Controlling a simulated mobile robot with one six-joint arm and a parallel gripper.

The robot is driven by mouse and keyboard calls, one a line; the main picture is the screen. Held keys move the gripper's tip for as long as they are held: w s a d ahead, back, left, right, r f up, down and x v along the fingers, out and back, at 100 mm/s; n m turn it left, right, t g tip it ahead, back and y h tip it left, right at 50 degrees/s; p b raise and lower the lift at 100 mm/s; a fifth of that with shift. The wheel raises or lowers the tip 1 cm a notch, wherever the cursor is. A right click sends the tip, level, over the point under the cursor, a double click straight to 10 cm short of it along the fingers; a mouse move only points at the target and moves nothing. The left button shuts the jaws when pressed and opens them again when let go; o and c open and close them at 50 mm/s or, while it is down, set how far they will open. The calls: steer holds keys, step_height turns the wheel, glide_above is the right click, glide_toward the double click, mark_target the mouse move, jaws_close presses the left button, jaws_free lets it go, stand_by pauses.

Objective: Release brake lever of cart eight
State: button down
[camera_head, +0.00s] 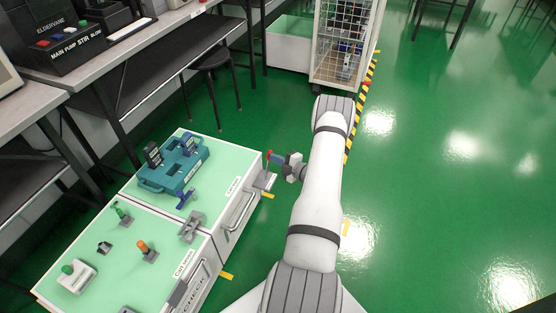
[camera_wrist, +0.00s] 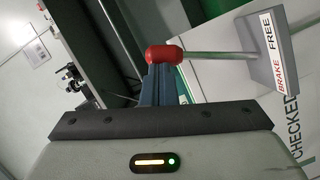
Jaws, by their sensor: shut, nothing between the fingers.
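The brake lever (camera_head: 268,160) has a red knob and stands roughly upright on a grey bracket (camera_head: 265,180) at the far end of the green-topped cart's (camera_head: 225,160) right side. In the wrist view the red knob (camera_wrist: 164,54) ends a thin metal rod (camera_wrist: 215,54). The rod runs to a grey plate (camera_wrist: 275,48) marked BRAKE and FREE. Which mark the lever sits at is unclear. My gripper (camera_head: 275,157) is shut and empty, with its fingertips close beside the knob. In the wrist view the fingers (camera_wrist: 159,82) overlap the knob; I cannot tell whether they touch.
A teal case with handheld testers (camera_head: 172,165) lies on the cart top. A second green-topped unit (camera_head: 130,265) with several knobs is nearer. A black stool (camera_head: 212,75) and wire cage cart (camera_head: 345,45) stand behind.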

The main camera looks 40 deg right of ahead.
steer(key=shift+w, duration=0.15)
stand_by(0.3)
steer(key=s+r+p, duration=0.3)
steer(key=s+p, duration=0.1)
steer(key=s, duration=0.9)
steer(key=shift+d+p, duration=0.35)
